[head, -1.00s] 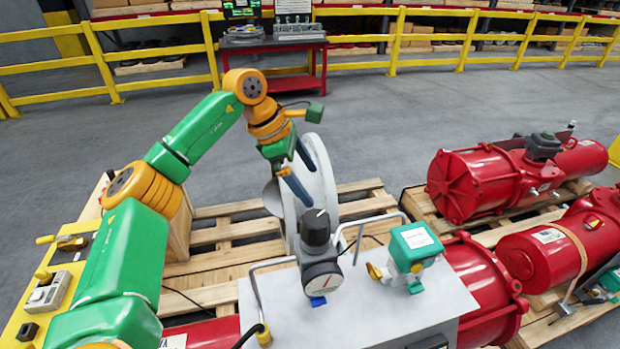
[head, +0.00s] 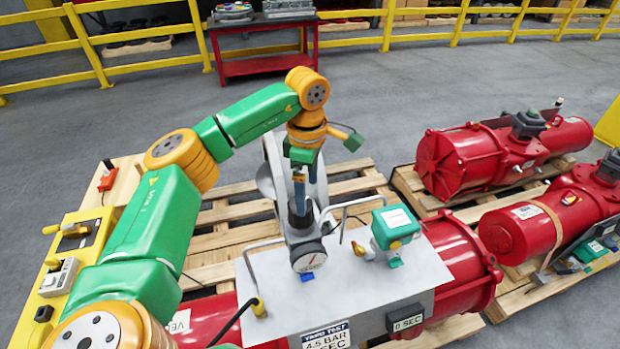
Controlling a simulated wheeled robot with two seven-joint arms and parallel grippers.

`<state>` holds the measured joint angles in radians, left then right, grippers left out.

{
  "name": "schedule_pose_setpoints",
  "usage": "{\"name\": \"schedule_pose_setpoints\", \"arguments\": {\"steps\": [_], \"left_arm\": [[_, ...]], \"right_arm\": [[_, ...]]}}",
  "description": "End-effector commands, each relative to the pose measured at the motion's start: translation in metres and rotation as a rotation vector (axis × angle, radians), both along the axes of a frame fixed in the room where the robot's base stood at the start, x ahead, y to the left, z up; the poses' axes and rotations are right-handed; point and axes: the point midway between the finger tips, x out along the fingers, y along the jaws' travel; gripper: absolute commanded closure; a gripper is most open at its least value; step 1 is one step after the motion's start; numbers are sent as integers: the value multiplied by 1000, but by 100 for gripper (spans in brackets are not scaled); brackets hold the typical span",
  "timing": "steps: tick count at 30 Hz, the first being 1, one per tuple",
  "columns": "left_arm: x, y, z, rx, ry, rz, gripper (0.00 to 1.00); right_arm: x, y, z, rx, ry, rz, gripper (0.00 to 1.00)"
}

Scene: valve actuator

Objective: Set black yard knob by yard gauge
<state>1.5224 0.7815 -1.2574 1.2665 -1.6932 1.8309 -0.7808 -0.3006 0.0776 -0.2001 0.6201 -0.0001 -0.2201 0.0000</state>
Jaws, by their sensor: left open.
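The black yard knob (head: 300,217) stands upright on top of the yard gauge (head: 308,257), a round white-faced dial on the grey metal box (head: 350,290). A red needle shows on the dial, but its reading is too small to tell. My right gripper is not in view.
A green-and-white unit (head: 393,228) stands right of the gauge. Bent metal handles (head: 246,262) rise from the box. Red cylinders (head: 470,165) lie on pallets at right. A yellow panel (head: 75,265) with controls is at left. A large pale disc (head: 275,165) stands behind the knob.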

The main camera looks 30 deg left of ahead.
Motion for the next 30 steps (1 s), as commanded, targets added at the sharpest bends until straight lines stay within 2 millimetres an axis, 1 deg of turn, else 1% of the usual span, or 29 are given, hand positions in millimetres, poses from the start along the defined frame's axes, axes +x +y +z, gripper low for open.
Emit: {"name": "schedule_pose_setpoints", "arguments": {"steps": [1, 4, 6, 9, 12, 17, 18, 20, 21, 23, 24, 26, 27, 30], "left_arm": [[-2, 1, -10, 0, 5, 2, 0], [-2, 1, -30, -2, 5, 2, 0], [-1, 1, -42, -2, 3, 3, 0], [-1, 1, -54, -3, 0, 2, 0], [-1, 1, -58, -4, -1, 2, 0], [0, 1, -59, -4, -3, 2, 0], [0, 1, -59, -4, -3, 2, 11], [0, 1, -58, -4, -3, 2, 27], [0, 1, -58, -4, -3, 2, 38], [0, 1, -58, -4, -3, 2, 54], [0, 1, -58, -4, -3, 3, 65], [0, 1, -58, -3, -2, 3, 81], [0, 1, -58, -3, -2, 3, 83], [0, 2, -58, -3, -2, 7, 83]], "right_arm": [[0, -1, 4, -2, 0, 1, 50], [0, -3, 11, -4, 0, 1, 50], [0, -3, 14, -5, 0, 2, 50], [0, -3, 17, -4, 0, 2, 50], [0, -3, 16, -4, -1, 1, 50], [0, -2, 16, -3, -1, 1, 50], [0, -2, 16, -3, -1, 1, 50], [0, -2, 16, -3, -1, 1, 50], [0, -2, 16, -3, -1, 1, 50], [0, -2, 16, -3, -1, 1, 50], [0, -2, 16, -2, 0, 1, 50], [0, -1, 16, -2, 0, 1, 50], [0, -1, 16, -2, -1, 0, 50], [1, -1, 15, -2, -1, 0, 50]]}}
